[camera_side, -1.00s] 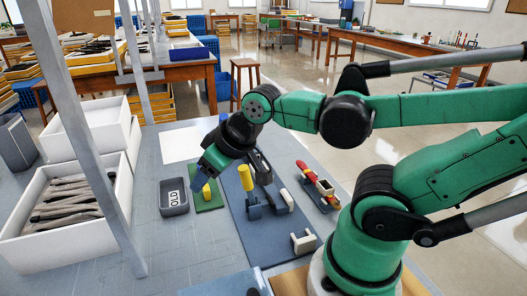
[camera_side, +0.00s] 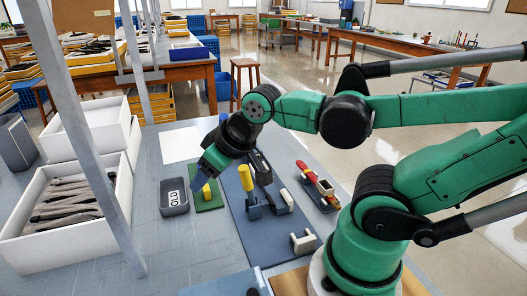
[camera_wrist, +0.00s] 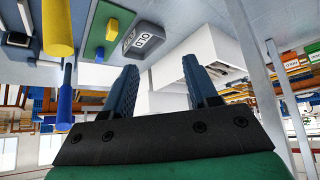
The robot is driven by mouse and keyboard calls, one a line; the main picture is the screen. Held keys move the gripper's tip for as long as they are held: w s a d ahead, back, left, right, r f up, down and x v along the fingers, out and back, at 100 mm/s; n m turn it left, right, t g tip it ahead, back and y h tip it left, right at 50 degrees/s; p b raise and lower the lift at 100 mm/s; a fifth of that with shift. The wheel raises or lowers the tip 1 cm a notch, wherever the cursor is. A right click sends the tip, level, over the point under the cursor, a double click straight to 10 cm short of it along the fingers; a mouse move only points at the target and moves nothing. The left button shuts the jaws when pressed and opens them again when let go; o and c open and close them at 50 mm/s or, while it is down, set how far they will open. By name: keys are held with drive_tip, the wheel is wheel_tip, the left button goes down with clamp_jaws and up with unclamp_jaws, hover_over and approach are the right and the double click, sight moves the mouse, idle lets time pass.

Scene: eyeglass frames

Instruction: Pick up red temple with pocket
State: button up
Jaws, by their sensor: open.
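My gripper (camera_wrist: 160,72) is open and empty, with two blue fingers spread apart in the wrist view. In the side view my gripper (camera_side: 210,160) hangs over the table above the green plate. Long grey-brown pieces that look like temples (camera_side: 70,198) lie piled in a white box (camera_side: 25,242) on the left. None of them looks clearly red, and no pocket can be made out. A red and yellow part (camera_side: 310,174) sits on a small fixture at the right, far from my gripper; I cannot tell if it is a temple.
A grey tray (camera_side: 174,208) with white marks stands left of the green plate (camera_side: 214,203). A blue plate (camera_side: 250,235) carries a yellow-handled clamp (camera_side: 246,178). A grey post (camera_side: 98,150) rises beside the white box. The table's front left is clear.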

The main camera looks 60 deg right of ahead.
drive_tip(key=shift+o, duration=0.2)
drive_tip(key=shift+o, duration=1.3)
drive_tip(key=shift+r, duration=0.15)
